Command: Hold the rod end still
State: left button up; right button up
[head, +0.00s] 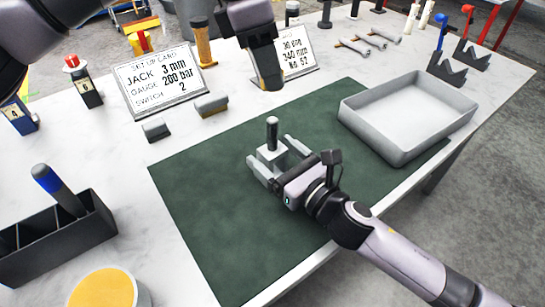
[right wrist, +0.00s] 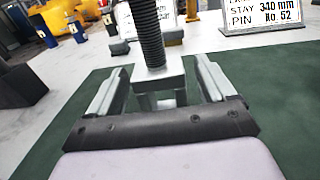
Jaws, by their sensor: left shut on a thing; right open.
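The rod end (head: 272,134) stands on the green mat (head: 205,190) with its dark threaded shank pointing up from a light grey block. It also shows in the right wrist view (right wrist: 158,74), where the block has legs below. My right gripper (head: 272,155) is open, with one finger on each side of the block. In the right wrist view, gaps show between the fingers and the block. My left gripper (head: 269,84) hangs higher, beyond the rod end near the cards. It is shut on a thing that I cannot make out.
A dark divided box (head: 60,240) and a yellow-topped round container (head: 104,290) are at left. The near mat is clear.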

jog(key=shift+w+a, duration=0.35)
jog(key=c, duration=1.5)
pick_arm(q)
send_over(274, 119)
jog(key=shift+a+f, duration=0.15)
jog(key=shift+f, duration=1.1)
jog(key=shift+a+f, duration=0.15)
jog(key=shift+f, duration=1.1)
jog(key=shift+f, duration=0.9)
jog(key=shift+f, duration=0.55)
pick_arm(e)
grip_shut()
